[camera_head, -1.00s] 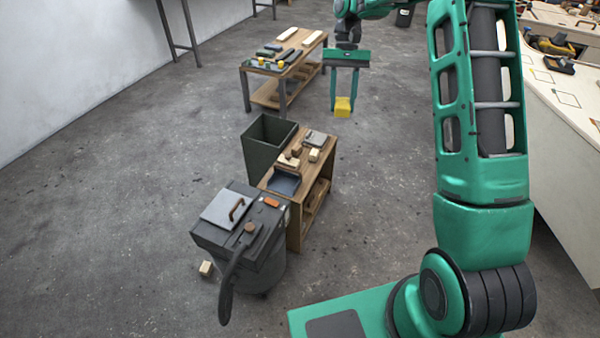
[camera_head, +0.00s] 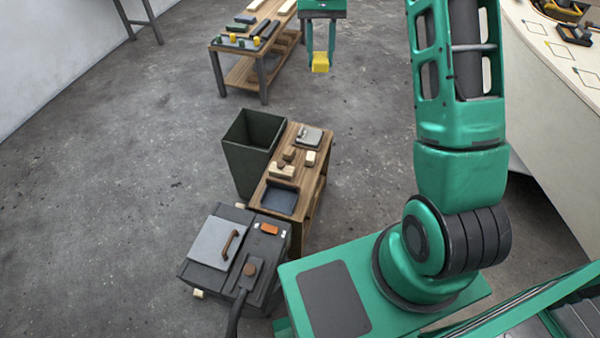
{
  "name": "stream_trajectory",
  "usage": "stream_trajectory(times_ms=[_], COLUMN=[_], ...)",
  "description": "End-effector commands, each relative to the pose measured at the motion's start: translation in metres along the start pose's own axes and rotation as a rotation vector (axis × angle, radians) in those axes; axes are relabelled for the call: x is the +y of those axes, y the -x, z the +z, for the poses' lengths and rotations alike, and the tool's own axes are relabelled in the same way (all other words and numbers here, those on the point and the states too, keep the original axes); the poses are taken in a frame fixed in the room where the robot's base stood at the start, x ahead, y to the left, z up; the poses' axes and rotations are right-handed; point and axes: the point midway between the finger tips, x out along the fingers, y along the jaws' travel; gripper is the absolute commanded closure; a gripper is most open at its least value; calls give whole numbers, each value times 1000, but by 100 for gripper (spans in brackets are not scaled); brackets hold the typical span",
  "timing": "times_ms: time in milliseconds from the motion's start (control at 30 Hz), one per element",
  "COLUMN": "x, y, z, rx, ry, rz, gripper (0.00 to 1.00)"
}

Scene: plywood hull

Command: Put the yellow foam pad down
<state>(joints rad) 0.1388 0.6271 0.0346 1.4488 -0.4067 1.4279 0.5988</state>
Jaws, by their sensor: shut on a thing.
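The yellow foam pad (camera_head: 320,62) is a small yellow block near the top middle of the head view. My gripper (camera_head: 320,56) is shut on it, with a green finger on each side. The pad hangs in the air in front of my arm, with grey floor behind it in the picture. No surface touches it that I can see. The top of the gripper is cut off by the picture's edge.
A low wooden bench (camera_head: 304,208) holds a dark tray (camera_head: 279,199) and small wooden blocks. Beside it stand a dark open bin (camera_head: 252,150) and a grey lidded machine (camera_head: 215,243). A farther wooden table (camera_head: 240,70) carries tools. A white counter (camera_head: 560,110) lines the right. Open floor lies left.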

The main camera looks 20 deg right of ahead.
Motion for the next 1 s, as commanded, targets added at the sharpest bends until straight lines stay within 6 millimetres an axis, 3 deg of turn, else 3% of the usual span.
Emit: stream_trajectory(times_ms=[367,533,667,1000], x=[-11,-14,-16,-20], y=[-1,-19,-58,-185], z=[2,-2,-10,-20], rx=[0,-4,-8,-9], ry=[13,-30,-136,-560], rz=[5,-12,-55,-232], gripper=[89,89,89,89])
